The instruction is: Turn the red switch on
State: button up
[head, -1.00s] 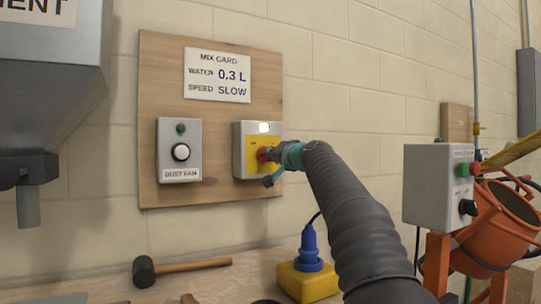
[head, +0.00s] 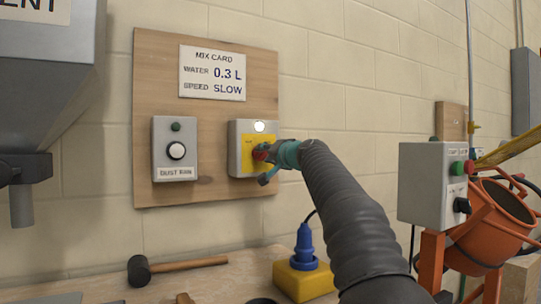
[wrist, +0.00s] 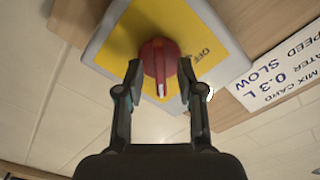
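The red switch (wrist: 158,62) is a round knob with a raised bar and a white pointer line, on a yellow plate (wrist: 187,27) of a grey box (head: 235,159). In the wrist view the pointer aims down, away from the OFF label at the upper right. In the head view a bright white lamp (head: 259,126) shows at the top of the box. In the head view my gripper (head: 268,158) partly covers the red switch (head: 260,152) from the right.
A dust fan box (head: 160,134) with a white button is left on the same wooden board (head: 219,196), under a mix card (head: 212,73). A mallet (head: 140,272) and a yellow block with a blue plug (head: 305,250) are below. An orange mixer (head: 480,243) stands right.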

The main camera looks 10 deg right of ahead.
jog(key=v, duration=1.2)
